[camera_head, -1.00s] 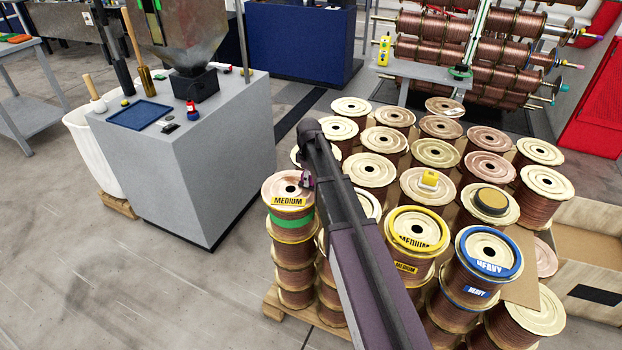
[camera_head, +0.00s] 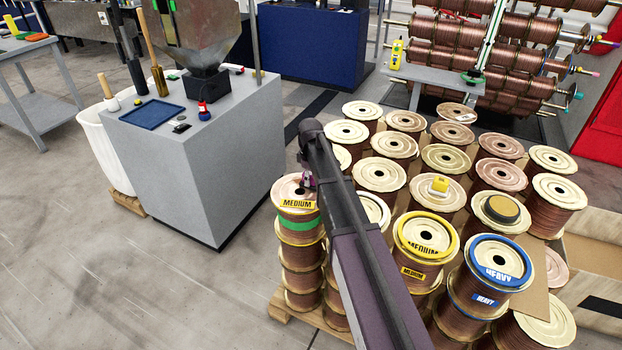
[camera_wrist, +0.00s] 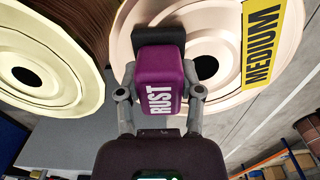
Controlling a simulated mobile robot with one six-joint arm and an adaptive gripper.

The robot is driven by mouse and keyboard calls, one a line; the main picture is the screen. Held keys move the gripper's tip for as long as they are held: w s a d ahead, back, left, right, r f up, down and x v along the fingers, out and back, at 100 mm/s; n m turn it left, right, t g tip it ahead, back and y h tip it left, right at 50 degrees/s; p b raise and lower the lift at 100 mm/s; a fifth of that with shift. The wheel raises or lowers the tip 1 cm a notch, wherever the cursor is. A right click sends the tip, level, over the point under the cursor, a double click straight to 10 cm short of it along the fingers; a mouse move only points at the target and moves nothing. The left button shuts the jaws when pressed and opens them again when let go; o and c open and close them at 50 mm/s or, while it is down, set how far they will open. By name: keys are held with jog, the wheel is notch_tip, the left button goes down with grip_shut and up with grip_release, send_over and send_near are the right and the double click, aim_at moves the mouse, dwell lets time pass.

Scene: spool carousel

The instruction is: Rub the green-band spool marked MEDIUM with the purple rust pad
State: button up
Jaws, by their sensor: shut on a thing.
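The green-band spool (camera_head: 298,224) tops a stack at the left front corner of the pallet; its yellow label reads MEDIUM. In the wrist view its pale flange (camera_wrist: 225,30) and label fill the upper right. My gripper (camera_wrist: 160,95) is shut on the purple rust pad (camera_wrist: 160,75), marked RUST, with a dark face at its far end. The pad is at the spool's flange, beside the centre hole; I cannot tell whether it touches. In the head view my gripper (camera_head: 308,180) is small and partly hidden by my arm, at the spool's right side.
Other spools crowd the pallet, including a yellow-band MEDIUM spool (camera_head: 425,238) and a blue-band HEAVY spool (camera_head: 497,264).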

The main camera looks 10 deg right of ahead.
aim_at(293, 179)
jog(key=shift+w+a+f, duration=0.1)
jog(key=shift+w+a, duration=0.4)
jog(key=shift+a, duration=0.2)
jog(key=shift+w+a, duration=0.5)
jog(key=shift+a, duration=0.15)
jog(key=shift+a, duration=0.1)
jog(key=shift+w+a, duration=1.1)
jog(key=shift+a, duration=0.2)
jog(key=shift+r, duration=0.2)
notch_tip(293, 179, up, 6)
jog(key=p, duration=0.6)
jog(key=shift+f, duration=0.1)
notch_tip(293, 179, up, 3)
jog(key=p, duration=0.3)
